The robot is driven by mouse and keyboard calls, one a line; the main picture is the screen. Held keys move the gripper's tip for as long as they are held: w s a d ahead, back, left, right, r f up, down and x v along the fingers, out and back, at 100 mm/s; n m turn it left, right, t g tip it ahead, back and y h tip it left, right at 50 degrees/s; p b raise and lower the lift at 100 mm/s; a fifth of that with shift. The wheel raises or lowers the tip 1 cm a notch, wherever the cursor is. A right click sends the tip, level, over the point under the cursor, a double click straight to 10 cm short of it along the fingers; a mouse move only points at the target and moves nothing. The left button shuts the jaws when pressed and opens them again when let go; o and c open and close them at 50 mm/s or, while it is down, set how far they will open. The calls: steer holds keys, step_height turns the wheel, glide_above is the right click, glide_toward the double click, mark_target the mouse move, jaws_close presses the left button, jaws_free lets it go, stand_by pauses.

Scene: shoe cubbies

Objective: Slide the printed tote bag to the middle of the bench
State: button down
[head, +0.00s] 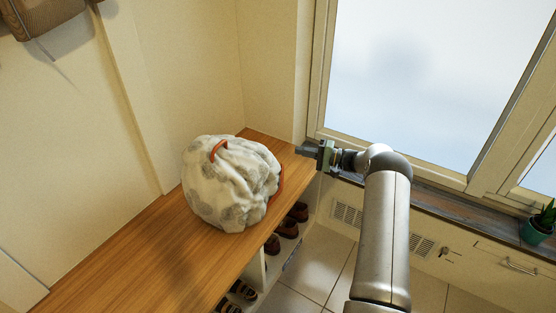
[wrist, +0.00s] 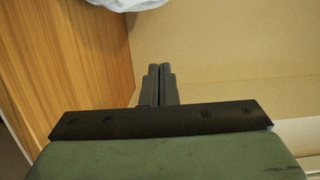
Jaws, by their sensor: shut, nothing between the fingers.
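The printed tote bag (head: 228,185) is a full, rumpled white bag with grey patches and orange handles. It sits on the wooden bench (head: 120,250) near the bench's far end, by the corner wall. In the wrist view only a pale edge of the bag (wrist: 125,4) shows at the top. My gripper (head: 300,150) is to the right of the bag, near the bench's far right corner, pointing left. It is apart from the bag. In the wrist view its two fingers (wrist: 159,80) are together with nothing between them.
Shoes (head: 272,245) stand in cubbies under the bench's right side. A window with a sill (head: 450,208) is at the right, with a potted plant (head: 543,222). A brown bag (head: 40,15) hangs at top left. The near-left bench surface is clear.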

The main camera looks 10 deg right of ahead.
steer(key=w+a+b, duration=0.2)
steer(key=a, duration=0.9)
steer(key=shift+a, duration=0.2)
steer(key=shift+d, duration=0.1)
